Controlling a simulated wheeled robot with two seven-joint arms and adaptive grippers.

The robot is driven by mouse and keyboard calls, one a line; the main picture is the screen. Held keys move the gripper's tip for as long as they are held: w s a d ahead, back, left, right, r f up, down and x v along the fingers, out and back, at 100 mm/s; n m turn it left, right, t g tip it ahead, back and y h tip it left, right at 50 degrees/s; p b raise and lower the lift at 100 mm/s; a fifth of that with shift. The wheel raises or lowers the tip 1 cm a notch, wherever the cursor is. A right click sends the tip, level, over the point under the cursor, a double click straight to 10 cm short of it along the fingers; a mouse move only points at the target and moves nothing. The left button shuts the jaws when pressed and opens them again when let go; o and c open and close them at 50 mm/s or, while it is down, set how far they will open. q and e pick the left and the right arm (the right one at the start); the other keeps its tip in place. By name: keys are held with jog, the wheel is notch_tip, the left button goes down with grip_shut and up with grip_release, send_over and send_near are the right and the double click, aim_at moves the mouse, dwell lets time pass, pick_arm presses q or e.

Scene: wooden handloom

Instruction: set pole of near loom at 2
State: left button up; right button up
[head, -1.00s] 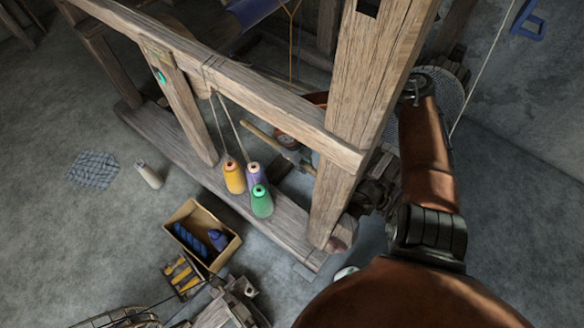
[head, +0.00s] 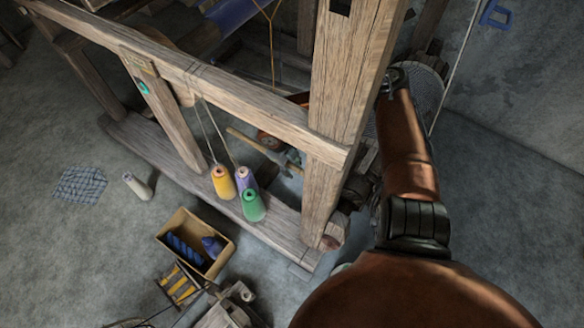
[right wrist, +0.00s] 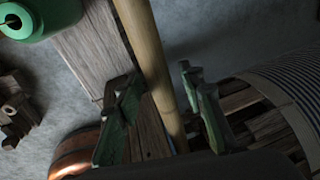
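The near wooden loom (head: 250,108) fills the middle of the head view. A thin, light wooden pole (head: 252,141) sticks out under its side beam and slants down to the right. In the right wrist view a pole (right wrist: 153,65) runs between the two green fingers of my right gripper (right wrist: 165,105). The fingers stand apart on either side of it, with gaps visible. In the head view my right gripper (head: 287,160) is small and partly hidden by the loom's post. No position marks for the pole are readable. My left gripper is not in view.
Yellow, purple and green thread cones (head: 253,206) stand on the loom's base beam. A box of blue spools (head: 208,235) sits on the floor in front. The thick loom post (head: 345,100) stands close to my right forearm. Striped cloth (right wrist: 285,75) lies right of the gripper.

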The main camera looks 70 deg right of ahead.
jog(key=v, duration=1.2)
jog(key=shift+a, duration=0.1)
